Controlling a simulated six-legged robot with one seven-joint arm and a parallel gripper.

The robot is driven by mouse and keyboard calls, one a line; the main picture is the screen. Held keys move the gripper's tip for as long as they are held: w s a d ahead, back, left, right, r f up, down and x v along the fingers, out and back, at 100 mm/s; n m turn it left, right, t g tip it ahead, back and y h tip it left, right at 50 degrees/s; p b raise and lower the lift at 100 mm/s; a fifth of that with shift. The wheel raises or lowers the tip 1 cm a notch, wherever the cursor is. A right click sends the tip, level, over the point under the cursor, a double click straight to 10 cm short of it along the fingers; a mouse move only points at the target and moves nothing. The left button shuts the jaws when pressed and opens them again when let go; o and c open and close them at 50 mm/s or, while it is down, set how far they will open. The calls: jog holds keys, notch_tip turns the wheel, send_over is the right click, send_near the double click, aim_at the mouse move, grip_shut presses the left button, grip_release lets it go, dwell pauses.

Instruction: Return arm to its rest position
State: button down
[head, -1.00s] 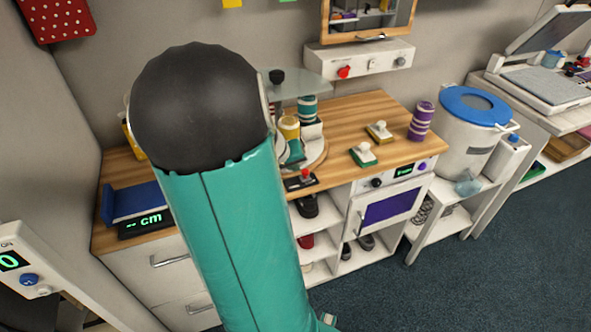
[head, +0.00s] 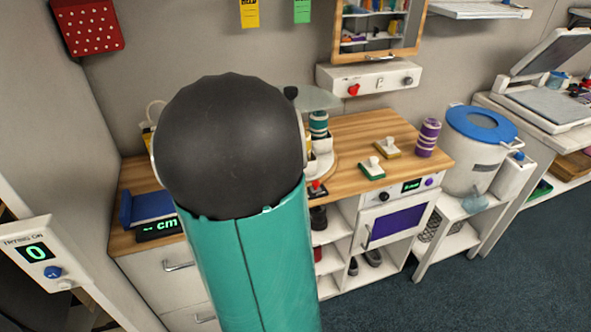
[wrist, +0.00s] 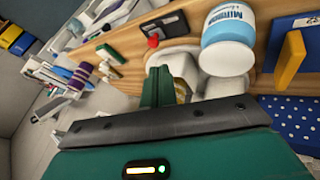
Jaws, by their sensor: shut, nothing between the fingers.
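My arm, a teal link with a black rounded joint, fills the left middle of the head view and hides part of the wooden counter (head: 349,150). My gripper (wrist: 159,78) shows in the wrist view as green fingers beyond a dark bar; it is shut and empty. It is over or near the counter, beside white parts and a white jar with a blue label (wrist: 229,38). Whether it touches them I cannot tell. In the head view the gripper is hidden behind my arm.
A wall cabinet (head: 381,28) hangs above. Dark floor (head: 520,265) is clear at right.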

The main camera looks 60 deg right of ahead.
dwell(0.4)
jog(key=w+a+r+n+t+y, duration=0.1)
jog(key=w+a+r+n+t, duration=0.3)
jog(key=a, duration=0.7)
jog(key=w+a+r+n+t+y, duration=0.1)
jog(key=w+a+y, duration=0.1)
jog(key=w+a, duration=0.6)
jog(key=s+a+r+n+y, duration=0.1)
jog(key=s+a+n, duration=0.1)
jog(key=a, duration=0.7)
jog(key=s+a+r+n+t+y, duration=0.1)
jog(key=s+a+r+n, duration=0.1)
jog(key=a, duration=0.7)
jog(key=s+a+r+n+t+y, duration=0.1)
jog(key=s+a+n, duration=0.1)
jog(key=a, duration=0.7)
jog(key=shift+s+r+n+y, duration=0.3)
jog(key=shift+s+n, duration=0.1)
jog(key=shift+s, duration=0.05)
